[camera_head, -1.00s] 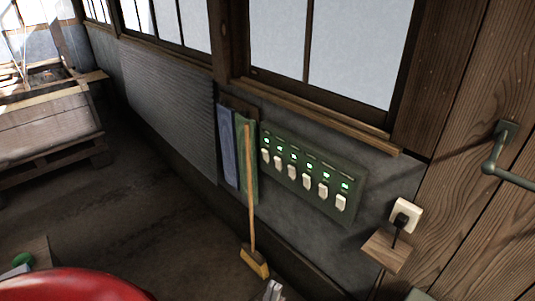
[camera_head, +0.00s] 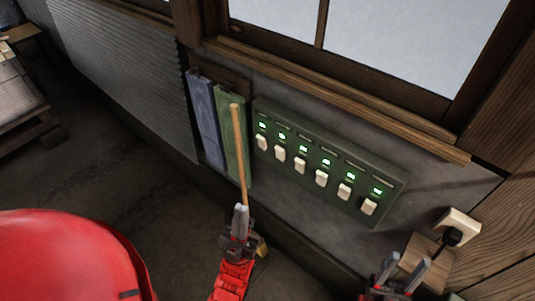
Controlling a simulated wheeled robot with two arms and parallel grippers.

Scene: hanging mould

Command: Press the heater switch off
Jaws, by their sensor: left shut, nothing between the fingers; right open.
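A green switch panel (camera_head: 325,152) is fixed to the grey wall below the window. It carries a row of several white rocker switches (camera_head: 321,178), each with a lit green indicator above it. The labels are too small to read, so I cannot tell which switch is the heater's. My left gripper (camera_head: 240,213) is shut and empty, pointing up, below and left of the panel in the picture. It overlaps the lower part of a broom. My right gripper (camera_head: 404,268) is open and empty at the lower right, below the panel. Neither gripper appears to touch the switches.
A broom with a wooden handle (camera_head: 239,150) leans before green (camera_head: 230,120) and blue (camera_head: 203,115) boards left of the panel. A white socket with a black plug (camera_head: 455,230) and a small wooden shelf (camera_head: 425,251) are at the right. Floor is open at the left.

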